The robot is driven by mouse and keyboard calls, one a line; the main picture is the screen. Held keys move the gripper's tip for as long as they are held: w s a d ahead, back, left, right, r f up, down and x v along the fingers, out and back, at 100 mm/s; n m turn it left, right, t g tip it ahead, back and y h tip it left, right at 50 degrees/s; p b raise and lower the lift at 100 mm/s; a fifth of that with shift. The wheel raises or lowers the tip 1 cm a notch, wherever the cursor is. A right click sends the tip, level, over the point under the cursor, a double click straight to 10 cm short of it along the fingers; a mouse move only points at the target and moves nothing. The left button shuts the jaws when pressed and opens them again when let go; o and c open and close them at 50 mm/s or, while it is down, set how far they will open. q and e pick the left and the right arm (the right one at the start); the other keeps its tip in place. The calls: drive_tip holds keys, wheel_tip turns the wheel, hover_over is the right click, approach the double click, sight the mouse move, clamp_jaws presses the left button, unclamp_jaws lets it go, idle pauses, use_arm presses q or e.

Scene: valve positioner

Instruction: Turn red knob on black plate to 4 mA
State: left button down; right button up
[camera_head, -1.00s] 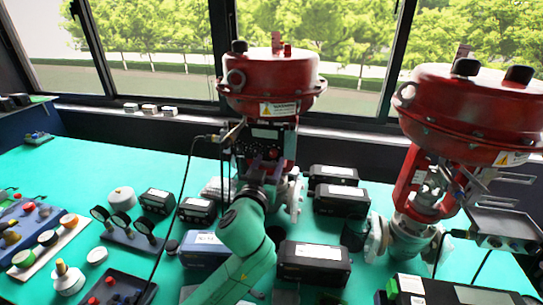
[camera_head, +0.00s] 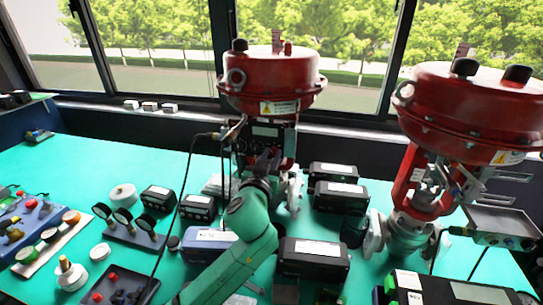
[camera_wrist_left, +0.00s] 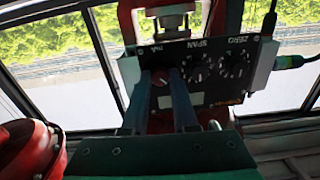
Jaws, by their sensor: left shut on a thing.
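The black plate (camera_wrist_left: 215,75) fills the upper middle of the left wrist view, with white mA, SPAN and ZERO markings upside down. It also shows in the head view (camera_head: 267,130) on the front of the left red valve actuator. The red knob (camera_wrist_left: 160,83) is under the mA marking. It sits between the two fingers of my left gripper (camera_wrist_left: 161,76), which are shut on it. In the head view, my left gripper (camera_head: 264,160) reaches up to the plate and hides its lower part. The knob's pointer cannot be read. My right gripper does not show.
A second red valve actuator (camera_head: 470,115) stands at the right. Black boxes (camera_head: 314,258), gauges (camera_head: 122,218) and a blue box (camera_head: 207,245) lie on the green table (camera_head: 100,165). A black cable (camera_head: 183,200) hangs left of my arm.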

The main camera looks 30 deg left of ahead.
use_arm(q)
drive_tip(key=m+p, duration=0.1)
drive_tip(key=m, duration=0.3)
drive_tip(key=shift+r, duration=0.1)
drive_tip(key=shift+m+p, duration=0.7)
drive_tip(key=shift+m, duration=1.5)
drive_tip(key=c, duration=0.7)
unclamp_jaws()
drive_tip(key=shift+s, duration=0.1)
